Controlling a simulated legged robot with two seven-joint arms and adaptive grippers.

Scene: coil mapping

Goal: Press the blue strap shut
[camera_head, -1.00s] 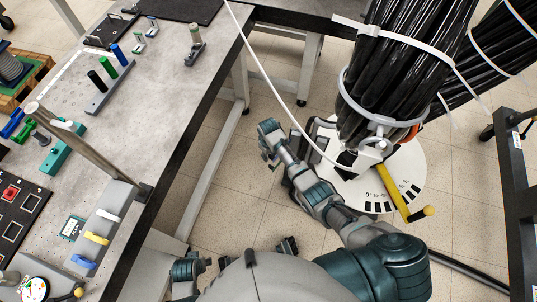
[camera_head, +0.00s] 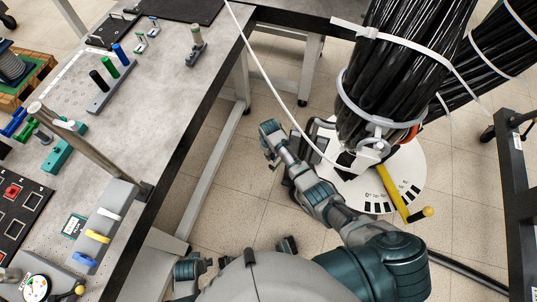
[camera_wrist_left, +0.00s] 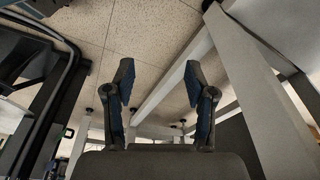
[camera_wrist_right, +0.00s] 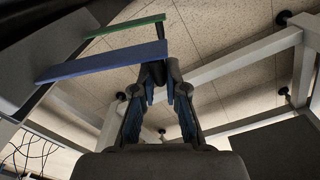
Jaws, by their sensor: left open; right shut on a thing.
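A long flat blue strap (camera_wrist_right: 102,62) sticks out from a grey body at the left of the right wrist view, with its free end close to my right fingertips. I cannot tell whether they touch. My right gripper (camera_wrist_right: 163,78) has its fingertips together; what is between them is hidden. In the head view my right gripper (camera_head: 269,138) is over the floor, right of the bench. My left gripper (camera_wrist_left: 158,80) is open and empty, with floor and bench legs beyond it. A small blue piece (camera_head: 84,258) lies on a grey block on the bench.
A green strap (camera_wrist_right: 127,25) lies beyond the blue one. The grey bench (camera_head: 130,140) fills the left, with pegs and tools on it. A thick black cable bundle (camera_head: 395,90) hangs at the right above a white marked disc (camera_head: 385,185) with a yellow handle (camera_head: 396,195).

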